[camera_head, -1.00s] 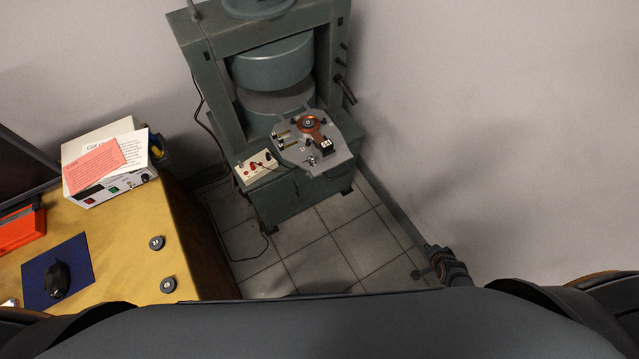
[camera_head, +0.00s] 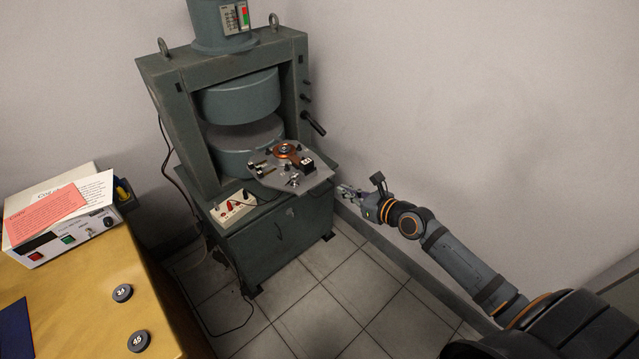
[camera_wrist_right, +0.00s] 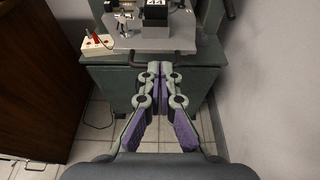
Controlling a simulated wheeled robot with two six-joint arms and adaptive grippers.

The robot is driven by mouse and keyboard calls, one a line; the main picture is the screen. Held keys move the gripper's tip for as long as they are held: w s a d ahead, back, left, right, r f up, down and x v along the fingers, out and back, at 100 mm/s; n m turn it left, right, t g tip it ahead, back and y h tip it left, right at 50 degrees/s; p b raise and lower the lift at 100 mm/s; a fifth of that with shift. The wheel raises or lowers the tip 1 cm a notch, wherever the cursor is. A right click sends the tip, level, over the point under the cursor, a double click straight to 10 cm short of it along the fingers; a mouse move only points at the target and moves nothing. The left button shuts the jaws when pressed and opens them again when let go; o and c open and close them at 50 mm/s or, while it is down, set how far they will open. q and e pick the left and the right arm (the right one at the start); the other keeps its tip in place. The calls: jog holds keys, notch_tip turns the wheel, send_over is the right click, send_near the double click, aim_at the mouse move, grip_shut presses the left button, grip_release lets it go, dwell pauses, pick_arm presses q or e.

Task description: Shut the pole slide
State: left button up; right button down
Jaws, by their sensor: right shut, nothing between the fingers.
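The pole slide, a grey plate (camera_head: 262,176), sticks out of the gap between the two round poles of the green magnet (camera_head: 237,100). It carries a copper-coloured coil (camera_head: 286,151), a black block with a white label (camera_head: 308,162) and small metal fittings. In the right wrist view the plate (camera_wrist_right: 125,41) is ahead, with a dark bar handle (camera_wrist_right: 134,62) at its front edge. My right gripper (camera_head: 343,189) is shut and empty, right of the plate's front corner. In the wrist view its fingertips (camera_wrist_right: 160,68) appear close to the handle; contact cannot be told. My left gripper is not in view.
A cream switch box (camera_head: 233,207) with red parts sits on the magnet base's left ledge, its cable hanging to the floor. A wooden desk (camera_head: 75,290) with a power supply and papers stands at left. The wall (camera_head: 450,90) is close on the right.

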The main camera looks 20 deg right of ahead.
aim_at(328, 189)
jog(key=b+x, duration=0.2)
jog(key=x, duration=0.5)
jog(key=shift+w+a+f, duration=0.1)
jog(key=shift+w+f, duration=0.2)
jog(key=shift+w+a+r+b, duration=0.1)
jog(key=shift+w+a+b, duration=0.1)
jog(key=shift+w, duration=0.35)
jog(key=shift+w+a+b, duration=0.2)
jog(key=shift+w, duration=0.35)
jog(key=shift+w+a, duration=0.1)
jog(key=shift+w, duration=0.2)
jog(key=shift+w+a, duration=0.1)
jog(key=shift+w, duration=0.1)
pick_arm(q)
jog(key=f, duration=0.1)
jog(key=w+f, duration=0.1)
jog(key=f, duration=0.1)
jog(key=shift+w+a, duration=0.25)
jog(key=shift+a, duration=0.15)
